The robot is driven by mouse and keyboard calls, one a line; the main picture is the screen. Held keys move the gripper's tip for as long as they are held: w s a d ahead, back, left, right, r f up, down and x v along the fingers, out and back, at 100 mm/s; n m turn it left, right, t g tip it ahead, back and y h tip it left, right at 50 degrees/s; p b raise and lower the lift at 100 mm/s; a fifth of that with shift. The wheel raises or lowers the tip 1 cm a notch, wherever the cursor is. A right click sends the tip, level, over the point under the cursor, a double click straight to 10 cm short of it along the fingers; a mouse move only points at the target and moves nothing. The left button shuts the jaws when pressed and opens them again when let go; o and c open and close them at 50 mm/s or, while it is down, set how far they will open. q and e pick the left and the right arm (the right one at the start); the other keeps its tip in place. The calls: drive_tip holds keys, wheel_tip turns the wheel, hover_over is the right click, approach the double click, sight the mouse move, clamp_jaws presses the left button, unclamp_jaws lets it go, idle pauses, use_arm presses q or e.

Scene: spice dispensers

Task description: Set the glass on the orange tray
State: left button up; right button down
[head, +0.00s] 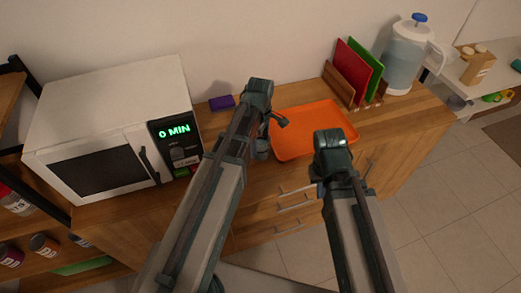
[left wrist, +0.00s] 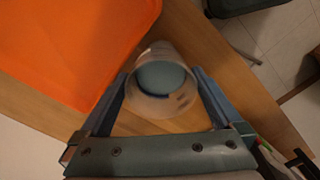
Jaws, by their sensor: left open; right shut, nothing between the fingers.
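The orange tray (head: 312,128) lies flat on the wooden counter and fills the upper left of the left wrist view (left wrist: 65,45). The glass (left wrist: 162,80), clear with a blue-grey interior, shows in the left wrist view beside the tray's edge. My left gripper (left wrist: 163,92) is open, with one finger on each side of the glass; I cannot tell whether they touch it. In the head view my left gripper (head: 268,140) is at the tray's left edge, and its arm hides the glass. My right gripper (head: 333,160) is shut and empty, in front of the tray's right part.
A white microwave (head: 115,130) stands on the left of the counter (head: 402,130). A purple block (head: 222,103) lies near the wall. A rack with red and green boards (head: 358,70) and a water jug (head: 404,58) stand behind the tray on the right.

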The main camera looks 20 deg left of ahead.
use_arm(q)
wheel_tip(320, 180, down, 4)
drive_tip(key=b, duration=0.3)
drive_tip(key=shift+s, duration=0.1)
drive_tip(key=shift+r, duration=0.1)
clamp_jaws()
drive_tip(key=shift+r, duration=0.1)
